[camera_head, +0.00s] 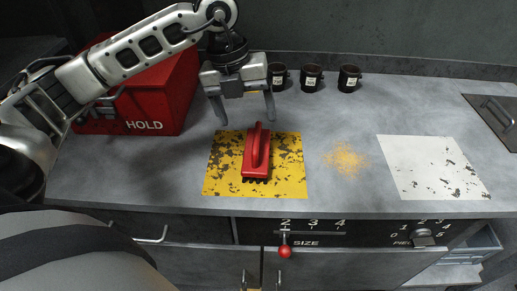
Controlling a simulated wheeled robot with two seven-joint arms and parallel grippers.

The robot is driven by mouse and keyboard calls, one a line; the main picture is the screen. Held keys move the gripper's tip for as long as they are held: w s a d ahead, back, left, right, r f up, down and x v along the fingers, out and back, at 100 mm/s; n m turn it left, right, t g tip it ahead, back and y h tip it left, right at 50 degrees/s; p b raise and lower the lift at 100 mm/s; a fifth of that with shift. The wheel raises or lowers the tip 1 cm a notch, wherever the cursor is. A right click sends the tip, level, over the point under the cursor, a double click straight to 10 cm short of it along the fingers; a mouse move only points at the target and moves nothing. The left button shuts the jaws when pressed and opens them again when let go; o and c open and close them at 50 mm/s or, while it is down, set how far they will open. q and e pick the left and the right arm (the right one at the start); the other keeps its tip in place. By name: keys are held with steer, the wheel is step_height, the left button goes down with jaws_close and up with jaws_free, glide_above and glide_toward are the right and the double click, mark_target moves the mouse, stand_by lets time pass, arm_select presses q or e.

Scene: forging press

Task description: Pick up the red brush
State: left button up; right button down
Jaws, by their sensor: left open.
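The red brush (256,158) lies on a worn yellow square (291,179) on the grey counter. It has a raised red handle on top and dark bristles showing at its front edge. My left gripper (247,117) hangs above the counter, behind the brush and a little to its left. Its two fingers point down and are spread apart, with nothing between them. It is apart from the brush. My right gripper is not in view.
A red box marked HOLD (150,95) stands at the left behind my left arm. Several dark mugs (349,79) stand at the back. Yellow-orange powder (346,158) lies right of the yellow square, then a worn white square (431,166). A red-knobbed lever (285,250) is on the counter front.

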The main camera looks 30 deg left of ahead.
mark_target(255, 141)
arm_select(q)
steer(key=f, duration=0.3)
steer(key=shift+w+d+f, duration=0.15)
steer(key=shift+d+f, duration=0.2)
steer(key=shift+w+f, duration=0.1)
steer(key=shift+f, duration=0.4)
steer(key=f, duration=0.2)
steer(key=f+p, duration=0.1)
steer(key=shift+w+d+f, duration=0.2)
steer(key=shift+w+f, duration=0.1)
steer(key=shift+f, duration=0.4)
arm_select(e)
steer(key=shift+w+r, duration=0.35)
arm_select(q)
steer(key=shift+c, duration=0.3)
steer(key=shift+w, duration=0.1)
steer(key=c, duration=1.1)
steer(key=shift+r, duration=0.1)
steer(key=shift+c, duration=0.2)
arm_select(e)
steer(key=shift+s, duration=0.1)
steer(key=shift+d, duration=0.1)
